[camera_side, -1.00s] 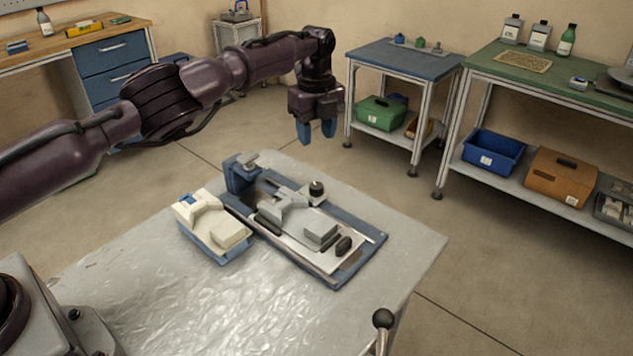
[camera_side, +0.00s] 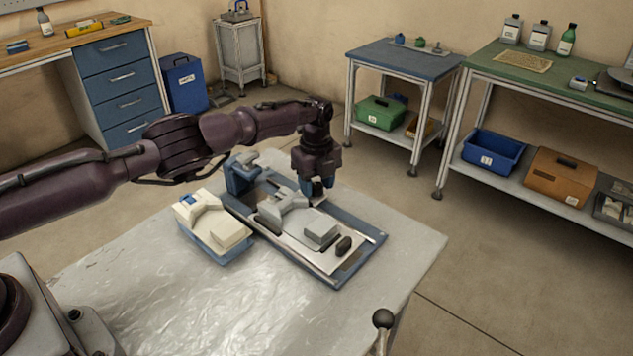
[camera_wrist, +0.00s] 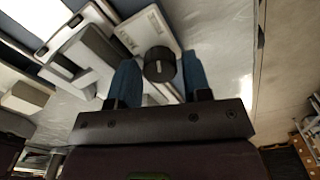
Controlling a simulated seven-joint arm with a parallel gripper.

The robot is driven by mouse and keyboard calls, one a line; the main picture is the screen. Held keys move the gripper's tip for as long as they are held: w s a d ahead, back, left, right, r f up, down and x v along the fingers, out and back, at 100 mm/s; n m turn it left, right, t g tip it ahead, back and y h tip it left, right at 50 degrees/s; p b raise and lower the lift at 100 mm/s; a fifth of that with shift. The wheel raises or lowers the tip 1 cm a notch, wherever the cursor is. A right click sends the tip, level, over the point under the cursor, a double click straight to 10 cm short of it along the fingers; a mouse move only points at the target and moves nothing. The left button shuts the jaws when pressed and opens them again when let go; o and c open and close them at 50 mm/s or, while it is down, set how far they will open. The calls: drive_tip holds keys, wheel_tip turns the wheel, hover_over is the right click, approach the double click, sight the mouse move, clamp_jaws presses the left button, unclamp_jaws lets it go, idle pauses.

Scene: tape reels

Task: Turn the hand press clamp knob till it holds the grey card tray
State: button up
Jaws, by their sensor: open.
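The hand press has a blue base (camera_side: 352,264) with a metal plate on it, on the near table. The grey stepped piece (camera_side: 284,208) on the plate appears to be the grey card tray. A round black knob (camera_wrist: 160,64), apparently the clamp knob, has a pale line across its top in the wrist view. My gripper (camera_side: 317,188) is open and points down over the knob at the press's far right side. In the wrist view the knob is between the blue fingers of my gripper (camera_wrist: 158,82), with gaps at both sides. The fingers largely hide the knob in the side view.
A cream stepped piece on a blue base (camera_side: 212,228) stands left of the press. A black oval handle (camera_side: 344,245) is at the press's near end. A black ball-topped lever (camera_side: 383,319) rises by the table's front edge. The table front is clear.

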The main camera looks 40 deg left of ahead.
drive_tip(key=c, duration=0.6)
drive_tip(key=shift+c, duration=0.2)
